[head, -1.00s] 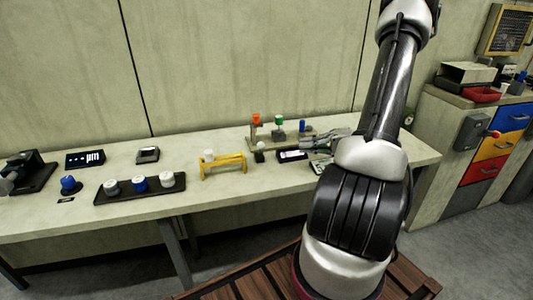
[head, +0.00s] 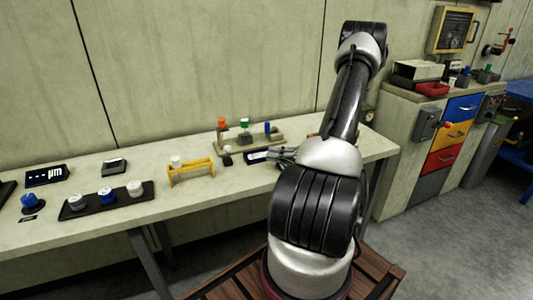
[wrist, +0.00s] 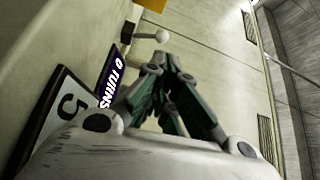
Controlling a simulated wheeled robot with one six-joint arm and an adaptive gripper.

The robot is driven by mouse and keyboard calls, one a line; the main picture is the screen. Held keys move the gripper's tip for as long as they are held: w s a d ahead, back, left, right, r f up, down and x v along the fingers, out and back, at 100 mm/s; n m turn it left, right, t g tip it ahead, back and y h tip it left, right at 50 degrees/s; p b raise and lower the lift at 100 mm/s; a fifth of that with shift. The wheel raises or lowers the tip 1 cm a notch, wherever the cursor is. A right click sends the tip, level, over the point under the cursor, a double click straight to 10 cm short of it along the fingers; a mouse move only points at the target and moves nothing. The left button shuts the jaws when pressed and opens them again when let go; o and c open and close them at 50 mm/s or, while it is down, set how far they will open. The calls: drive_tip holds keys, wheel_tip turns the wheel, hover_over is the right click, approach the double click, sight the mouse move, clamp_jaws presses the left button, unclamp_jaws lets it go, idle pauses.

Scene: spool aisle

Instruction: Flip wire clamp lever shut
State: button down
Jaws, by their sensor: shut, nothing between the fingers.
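In the wrist view a pale ball knob on a short stem (wrist: 162,35) stands just beyond my fingertips. It may be the clamp lever; the clamp itself does not show clearly. In the head view a small dark upright piece (head: 227,157) stands left of the dark counter display, too small to read as open or shut. My gripper (head: 276,153) is low over the bench, right beside the display. In the wrist view my gripper (wrist: 165,62) has its green-padded fingers shut and empty, with the tips apart from the knob as far as I can tell.
The counter display (wrist: 110,82) reads "0 TURNS", next to a white plate (wrist: 66,108) marked 5. A stand with orange, green and blue caps (head: 245,138) is behind. A yellow bracket (head: 191,172) and spool tray (head: 75,212) are left. A drawer cabinet (head: 400,145) stands right.

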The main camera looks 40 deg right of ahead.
drive_tip(key=x, duration=1.2)
drive_tip(key=shift+d, duration=0.1)
drive_tip(key=shift+w+d+r+m+g+h, duration=0.1)
drive_tip(key=shift+w+r+m+g+h, duration=0.25)
drive_tip(key=shift+m, duration=0.35)
drive_tip(key=shift+w+d+r+m+g+h, duration=0.15)
drive_tip(key=shift+w+m+g+h, duration=0.1)
drive_tip(key=shift+w+m+g, duration=0.2)
drive_tip(key=shift+w+d+r+m+g+h, duration=0.1)
drive_tip(key=shift+w+r+m+g+h, duration=0.1)
drive_tip(key=shift+w+m+g, duration=0.25)
drive_tip(key=w+m+g, duration=0.2)
drive_tip(key=m, duration=0.1)
drive_tip(key=shift+d+f, duration=0.15)
drive_tip(key=shift+d, duration=0.15)
drive_tip(key=shift+r, duration=0.85)
